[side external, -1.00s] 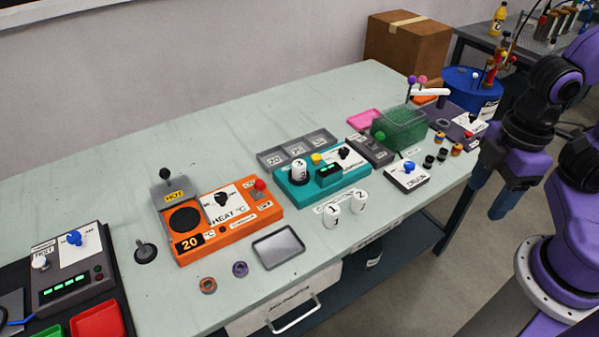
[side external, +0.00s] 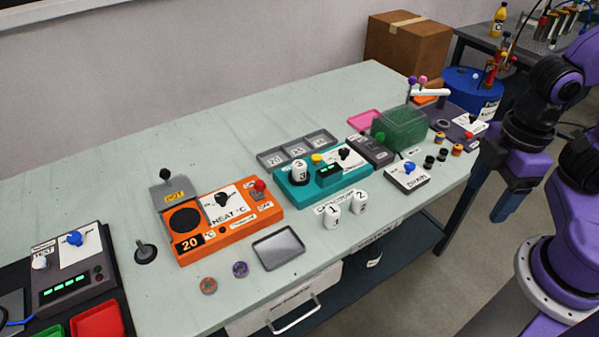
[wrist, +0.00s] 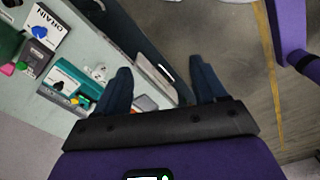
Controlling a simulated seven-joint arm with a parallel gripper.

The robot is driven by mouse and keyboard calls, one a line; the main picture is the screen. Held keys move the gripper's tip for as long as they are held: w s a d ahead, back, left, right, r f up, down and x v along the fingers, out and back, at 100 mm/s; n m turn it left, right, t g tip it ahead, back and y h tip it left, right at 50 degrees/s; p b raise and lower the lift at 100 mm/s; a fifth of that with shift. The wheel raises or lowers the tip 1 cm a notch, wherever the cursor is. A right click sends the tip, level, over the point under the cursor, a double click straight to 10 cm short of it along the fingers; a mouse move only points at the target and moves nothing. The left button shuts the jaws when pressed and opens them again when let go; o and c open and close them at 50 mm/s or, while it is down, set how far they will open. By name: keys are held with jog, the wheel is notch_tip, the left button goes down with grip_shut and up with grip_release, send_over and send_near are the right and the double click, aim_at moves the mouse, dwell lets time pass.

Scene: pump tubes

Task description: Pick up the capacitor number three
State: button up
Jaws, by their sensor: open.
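Capacitor number three (side external: 299,172) is a white cylinder marked 3. It stands upright on the left part of the teal device (side external: 335,190). Capacitor one (side external: 332,216) and capacitor two (side external: 360,203) stand on the table in front of that device. In the wrist view my gripper (wrist: 161,65) is open and empty, with its two dark fingers wide apart. It points down over the table's front edge and the floor, away from the capacitors. The teal device (wrist: 65,85) shows left of the fingers there; I cannot make out capacitor three in that view.
An orange heater (side external: 215,220) stands left of the teal device, with a grey tray (side external: 278,249) in front. A white DRAIN box (side external: 407,178) and green container (side external: 399,128) stand to the right. A divided grey tray (side external: 298,150) lies behind. The table's back left is clear.

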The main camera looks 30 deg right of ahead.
jog(key=w+a+f+n+t+h, duration=0.25)
jog(key=w+a+n, duration=0.2)
jog(key=w, duration=0.55)
jog(key=w+a+f+n+t+h, duration=0.1)
jog(key=w+a+f+n+h, duration=0.2)
jog(key=w+a, duration=0.5)
jog(key=n+t+h, duration=0.4)
jog(key=n+t, duration=0.1)
jog(key=n, duration=0.2)
send_near(299, 165)
jog(key=shift+y, duration=0.25)
jog(key=x, duration=0.4)
jog(key=shift+d+f, duration=0.15)
jog(key=shift+f, duration=0.05)
jog(key=shift+r+x, duration=0.1)
jog(key=shift+x, duration=1.45)
jog(key=shift+r+x, duration=0.15)
jog(key=shift+x, duration=1.4)
jog(key=shift+w+d, duration=0.1)
jog(key=shift+c, duration=0.3)
jog(key=c, duration=1)
